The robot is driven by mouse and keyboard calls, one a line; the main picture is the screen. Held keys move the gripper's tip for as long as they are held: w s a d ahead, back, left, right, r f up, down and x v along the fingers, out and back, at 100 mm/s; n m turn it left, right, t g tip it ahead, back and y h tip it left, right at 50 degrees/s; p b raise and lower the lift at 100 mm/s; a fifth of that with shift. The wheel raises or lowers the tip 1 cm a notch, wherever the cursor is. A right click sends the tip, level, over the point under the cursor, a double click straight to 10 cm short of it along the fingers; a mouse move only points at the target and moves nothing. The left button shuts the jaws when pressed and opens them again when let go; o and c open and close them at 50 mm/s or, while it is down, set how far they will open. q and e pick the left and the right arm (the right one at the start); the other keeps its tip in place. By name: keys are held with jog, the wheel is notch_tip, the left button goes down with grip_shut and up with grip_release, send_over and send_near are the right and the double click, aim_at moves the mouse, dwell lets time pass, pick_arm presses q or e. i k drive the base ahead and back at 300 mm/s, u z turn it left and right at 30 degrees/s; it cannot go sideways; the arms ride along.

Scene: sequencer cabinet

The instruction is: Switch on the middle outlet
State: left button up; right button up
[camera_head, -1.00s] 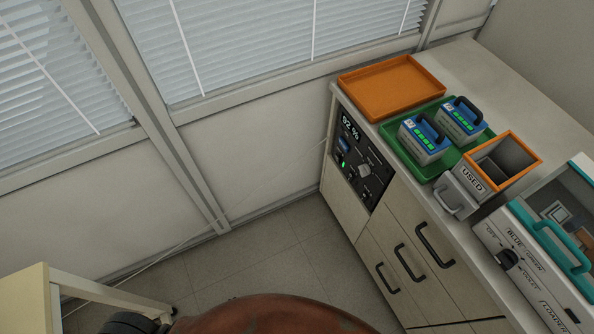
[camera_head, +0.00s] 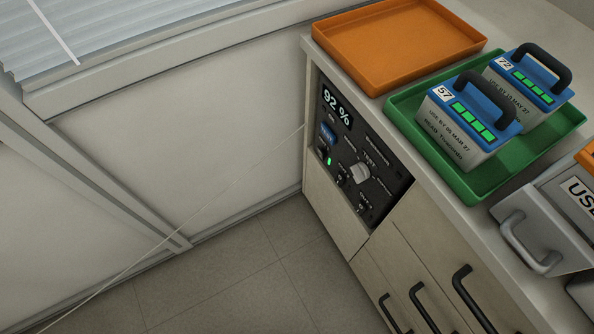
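The black control panel (camera_head: 356,150) is set into the left end of the cabinet front. Its display (camera_head: 337,107) reads 92 %. A row of small switches runs along the panel's lower side. The upper one (camera_head: 322,151) is beside a lit green light (camera_head: 329,161). The middle one (camera_head: 342,179) and the lower one (camera_head: 363,207) show no lit light that I can see. Their labels and lever positions are too small to read surely. A pale rotary knob (camera_head: 359,173) sits right of the middle switch. Neither of my grippers is in view.
On the counter are an empty orange tray (camera_head: 398,42) and a green tray (camera_head: 418,142) with two handled blue-topped boxes. Drawers with black handles (camera_head: 423,309) are below. Floor (camera_head: 235,285) before the panel is clear.

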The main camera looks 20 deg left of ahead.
aim_at(340, 179)
jog(key=z, duration=1.9)
jog(key=i, duration=0.35)
jog(key=u, duration=2.2)
